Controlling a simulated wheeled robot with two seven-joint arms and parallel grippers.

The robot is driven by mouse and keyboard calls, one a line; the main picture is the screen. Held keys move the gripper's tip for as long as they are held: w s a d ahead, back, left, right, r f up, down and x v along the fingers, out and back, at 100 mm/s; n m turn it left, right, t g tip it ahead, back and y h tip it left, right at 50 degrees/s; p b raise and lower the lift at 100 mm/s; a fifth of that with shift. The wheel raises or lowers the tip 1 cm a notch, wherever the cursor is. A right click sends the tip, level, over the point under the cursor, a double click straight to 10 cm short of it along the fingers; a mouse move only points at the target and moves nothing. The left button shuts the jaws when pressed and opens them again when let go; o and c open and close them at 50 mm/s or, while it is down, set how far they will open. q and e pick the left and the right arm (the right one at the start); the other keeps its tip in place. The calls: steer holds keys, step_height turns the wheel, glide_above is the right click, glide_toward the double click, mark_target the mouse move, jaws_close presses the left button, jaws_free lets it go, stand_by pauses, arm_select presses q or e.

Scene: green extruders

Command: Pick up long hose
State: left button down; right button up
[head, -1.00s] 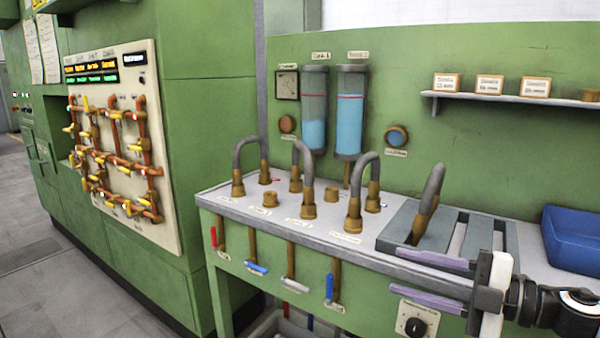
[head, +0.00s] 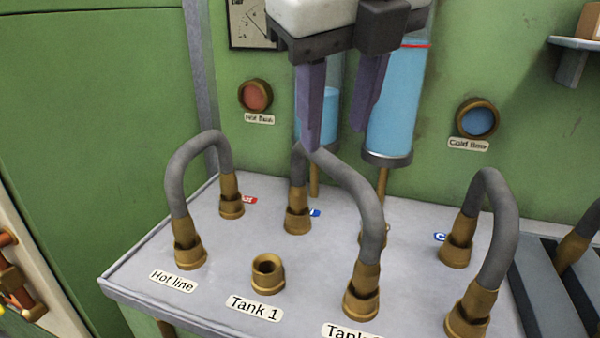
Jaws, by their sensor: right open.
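Several grey hoses with brass ends show on the grey bench top. One hose (head: 194,152) arches from the "Hot line" port to a rear port. The middle hose (head: 350,182) runs diagonally from a rear port with a blue label to the front port labelled "Tank", its number partly cut off. A third hose (head: 503,220) arches at the right. A fourth shows only partly at the right edge. I cannot tell which is the long hose. My right gripper (head: 333,138) points down, open and empty, above the middle hose. Its left fingertip overlaps that hose's top in the picture; contact is unclear.
An empty brass port (head: 267,273) labelled "Tank 1" stands between the left and middle hoses. Two blue-filled cylinders (head: 390,120) are on the green wall behind the gripper. A slatted rack (head: 545,290) lies at the right. A shelf (head: 575,60) juts out at upper right.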

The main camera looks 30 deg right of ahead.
mark_target(334, 159)
steer(key=f, duration=0.1)
steer(key=d+f, duration=0.1)
steer(key=f, duration=0.1)
steer(key=shift+w+f, duration=0.2)
steer(key=x, duration=0.5)
steer(key=shift+w+d+f, duration=0.2)
steer(key=shift+w+d, duration=0.05)
steer(key=shift+w, duration=0.25)
steer(key=shift+r, duration=0.1)
jaws_close()
